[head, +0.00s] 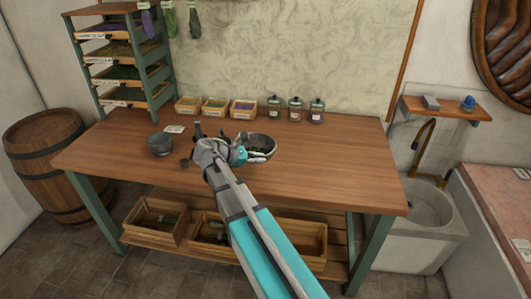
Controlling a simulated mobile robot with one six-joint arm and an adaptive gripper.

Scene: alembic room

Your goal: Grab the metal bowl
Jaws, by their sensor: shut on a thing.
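The metal bowl (273,151) is round and grey, with dark green bits inside. It is at the middle of the wooden table (340,165) in the head view. The fingers and wrist hide part of that side. The bowl looks roughly level; I cannot tell whether its base touches the table.
A grey-green pot (160,145) and a small dark cup (185,163) stand left of my arm. Small boxes (215,107) and stoppered jars (296,108) line the back. A shelf rack (137,75) stands at the back left. The table's right side is clear.

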